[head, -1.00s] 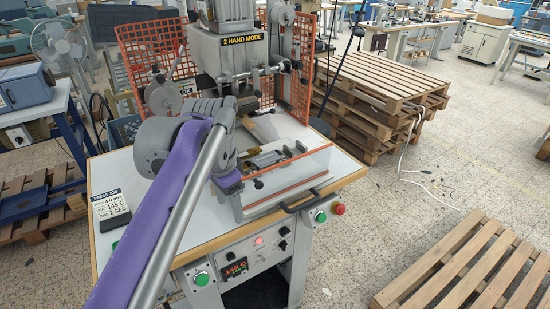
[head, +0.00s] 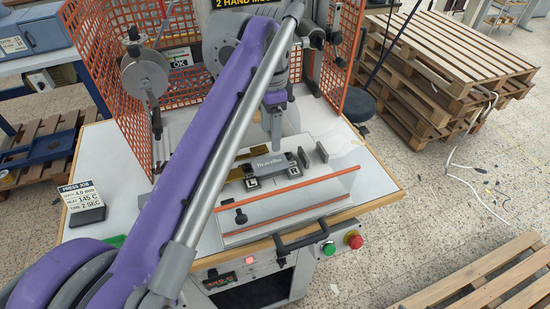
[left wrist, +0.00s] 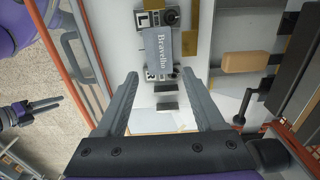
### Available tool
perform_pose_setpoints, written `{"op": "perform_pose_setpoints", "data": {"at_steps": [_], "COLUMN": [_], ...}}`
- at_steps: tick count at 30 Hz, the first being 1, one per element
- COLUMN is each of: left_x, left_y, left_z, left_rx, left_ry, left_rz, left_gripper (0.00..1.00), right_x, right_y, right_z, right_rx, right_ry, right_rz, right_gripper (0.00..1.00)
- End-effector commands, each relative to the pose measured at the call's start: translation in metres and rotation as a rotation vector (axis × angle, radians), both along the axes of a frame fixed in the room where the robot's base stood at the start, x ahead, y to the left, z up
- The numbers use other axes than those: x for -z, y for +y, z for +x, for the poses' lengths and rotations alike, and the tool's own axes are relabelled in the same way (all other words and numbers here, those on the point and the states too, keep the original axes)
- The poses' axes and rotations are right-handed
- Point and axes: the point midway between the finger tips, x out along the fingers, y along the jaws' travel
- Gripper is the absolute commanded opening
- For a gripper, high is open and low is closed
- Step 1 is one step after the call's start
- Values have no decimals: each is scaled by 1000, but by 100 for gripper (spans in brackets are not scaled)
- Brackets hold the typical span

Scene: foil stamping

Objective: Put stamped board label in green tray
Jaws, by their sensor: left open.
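The stamped board label (head: 270,168), grey with "Bravelho" in pale letters, lies in the press fixture on the table. It also shows in the left wrist view (left wrist: 158,52), just beyond my fingertips. My left gripper (head: 275,132) is above and behind the label, pointing down, apart from it. Its two fingers are spread with nothing between them in the left wrist view (left wrist: 160,80). A green sliver (head: 113,241) shows at the table's left front, mostly behind my left arm; I cannot tell if it is the green tray. My right gripper (left wrist: 48,104) shows small at the left wrist view's left edge; its opening is unclear.
A clear guard with orange edges (head: 290,198) stands in front of the fixture. Orange mesh screens (head: 112,75) flank the press. A press job sign (head: 77,197) stands at the table's left. A black handle (head: 313,233) and red button (head: 354,240) are at the front edge.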

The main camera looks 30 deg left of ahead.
Motion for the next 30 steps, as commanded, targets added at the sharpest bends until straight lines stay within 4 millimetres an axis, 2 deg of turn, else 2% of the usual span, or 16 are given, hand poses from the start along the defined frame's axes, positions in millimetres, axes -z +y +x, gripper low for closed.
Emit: {"op": "perform_pose_setpoints", "data": {"at_steps": [3,11,18,22,28,30], "left_x": [21,42,77,84,84,84], "left_y": [0,0,0,0,0,0], "left_z": [0,-1,-3,-3,-3,-3], "left_rx": [0,0,0,0,0,0], "left_ry": [0,0,-1,-1,-1,-1], "left_rz": [0,0,-1,-1,-1,-1], "left_gripper": [70,70,70,70,70,57], "right_x": [4,5,6,6,6,6], "right_y": [0,0,0,0,0,0], "right_z": [-1,-1,-2,-2,-2,-2], "right_rx": [0,0,0,0,0,0], "right_ry": [3,3,4,4,4,4], "right_rz": [0,0,0,0,0,0], "right_gripper": [50,50,50,50,50,50]}}
